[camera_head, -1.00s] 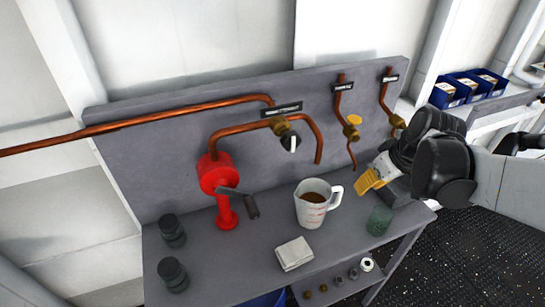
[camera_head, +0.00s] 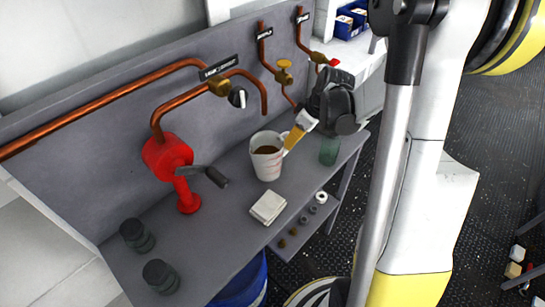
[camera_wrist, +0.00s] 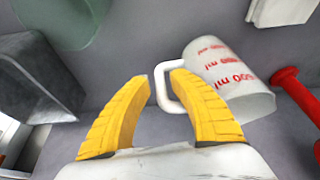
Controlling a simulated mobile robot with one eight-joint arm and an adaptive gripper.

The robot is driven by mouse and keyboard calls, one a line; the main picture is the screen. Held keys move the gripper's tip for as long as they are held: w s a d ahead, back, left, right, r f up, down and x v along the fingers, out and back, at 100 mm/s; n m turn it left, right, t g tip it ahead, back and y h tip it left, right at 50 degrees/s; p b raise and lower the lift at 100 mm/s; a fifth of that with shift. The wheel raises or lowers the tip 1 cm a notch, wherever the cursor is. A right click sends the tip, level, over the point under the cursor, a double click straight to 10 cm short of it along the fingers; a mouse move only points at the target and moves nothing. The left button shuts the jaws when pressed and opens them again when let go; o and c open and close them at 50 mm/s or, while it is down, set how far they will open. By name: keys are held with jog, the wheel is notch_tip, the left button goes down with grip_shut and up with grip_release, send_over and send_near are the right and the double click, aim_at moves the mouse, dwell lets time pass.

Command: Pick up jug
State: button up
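The jug (camera_head: 267,162) is a white measuring jug with red markings and brown contents. It stands upright on the grey bench, with its handle toward my gripper. My gripper (camera_head: 288,146) has yellow fingers and is close beside the handle in the head view. In the wrist view the yellow fingers of my gripper (camera_wrist: 160,78) are apart, with the handle's outer bar between or just beyond their tips. The jug (camera_wrist: 226,75) lies to the right there. I cannot tell whether the fingers touch the handle.
A red hand pump (camera_head: 168,160) stands left of the jug. A folded white cloth (camera_head: 268,207) lies in front of it. A green glass (camera_head: 329,151) stands to the right, near my gripper. Dark canisters (camera_head: 137,235) are at the left end. Copper pipes (camera_head: 262,90) hang behind.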

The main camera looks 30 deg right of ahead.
jog(key=b+x, duration=0.1)
jog(key=x, duration=0.3)
jog(key=shift+b, duration=0.3)
jog(key=shift+r, duration=0.1)
grip_shut()
jog(key=shift+r, duration=0.1)
jog(key=shift+r+p, duration=0.55)
jog(key=shift+r, duration=0.15)
notch_tip(320, 180, up, 3)
jog(key=shift+f+p, duration=0.15)
jog(key=shift+p, duration=0.55)
jog(key=d+r+p, duration=0.2)
jog(key=d+r, duration=0.1)
jog(key=d, duration=0.2)
jog(key=s+d+r+p, duration=0.1)
jog(key=d+r, duration=0.2)
jog(key=d, duration=0.3)
jog(key=shift+s+d+r+p, duration=0.25)
jog(key=shift+s+r+p, duration=0.05)
jog(key=shift+r+p, duration=0.05)
